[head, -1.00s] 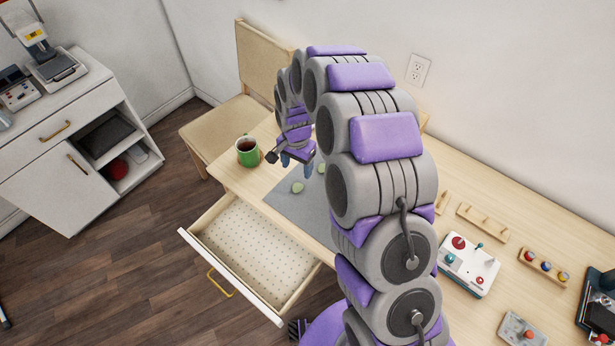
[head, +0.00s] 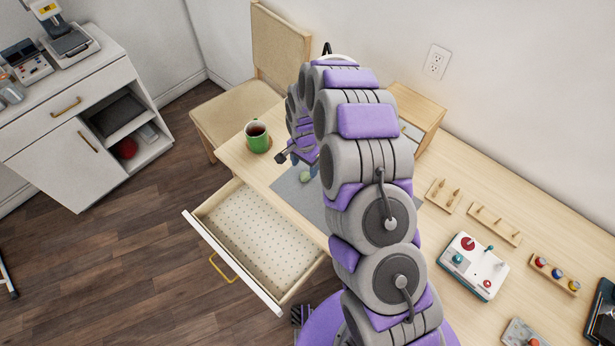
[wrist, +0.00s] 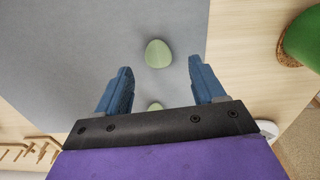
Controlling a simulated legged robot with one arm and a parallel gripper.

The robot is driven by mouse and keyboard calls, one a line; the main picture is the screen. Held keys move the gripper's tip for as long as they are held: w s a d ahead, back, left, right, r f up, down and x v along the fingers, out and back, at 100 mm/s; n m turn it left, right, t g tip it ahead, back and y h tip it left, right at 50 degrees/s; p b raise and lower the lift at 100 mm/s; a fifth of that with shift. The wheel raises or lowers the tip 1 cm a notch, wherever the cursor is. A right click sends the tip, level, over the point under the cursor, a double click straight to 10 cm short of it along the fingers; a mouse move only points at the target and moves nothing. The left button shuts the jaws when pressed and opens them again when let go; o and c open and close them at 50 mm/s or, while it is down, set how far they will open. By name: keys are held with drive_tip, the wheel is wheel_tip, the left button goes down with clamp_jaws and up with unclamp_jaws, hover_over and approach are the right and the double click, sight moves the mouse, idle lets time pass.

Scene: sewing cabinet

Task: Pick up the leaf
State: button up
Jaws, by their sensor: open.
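A pale green leaf-like piece (wrist: 158,54) lies on the grey mat (wrist: 60,40) in the wrist view, ahead of my gripper (wrist: 160,75) and between the lines of its two blue fingers. A second pale green piece (wrist: 155,106) shows partly, its rest hidden behind the gripper's black bar. I cannot tell which of the two is the leaf. My gripper is open and empty, pointing down over the mat. In the head view, one green piece (head: 304,176) shows beside the gripper (head: 304,170), and my arm hides much of the mat (head: 290,190).
An open, empty-looking drawer (head: 258,240) juts out in front. Wooden peg racks (head: 495,224) and a control box (head: 472,265) stand to the right. A chair (head: 235,110) stands behind.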

sight(306, 175)
wheel_tip(306, 175, down, 4)
drive_tip(key=shift+a+f+b, duration=0.1)
drive_tip(key=shift+a+b, duration=0.05)
drive_tip(key=shift+b, duration=0.45)
drive_tip(key=shift+f, duration=0.4)
drive_tip(key=shift+d, duration=0.45)
drive_tip(key=shift+c, duration=0.9)
drive_tip(key=shift+a, duration=0.35)
drive_tip(key=c, duration=0.7)
drive_tip(key=shift+d, duration=0.25)
drive_tip(key=c, duration=0.3)
drive_tip(key=shift+c, duration=0.2)
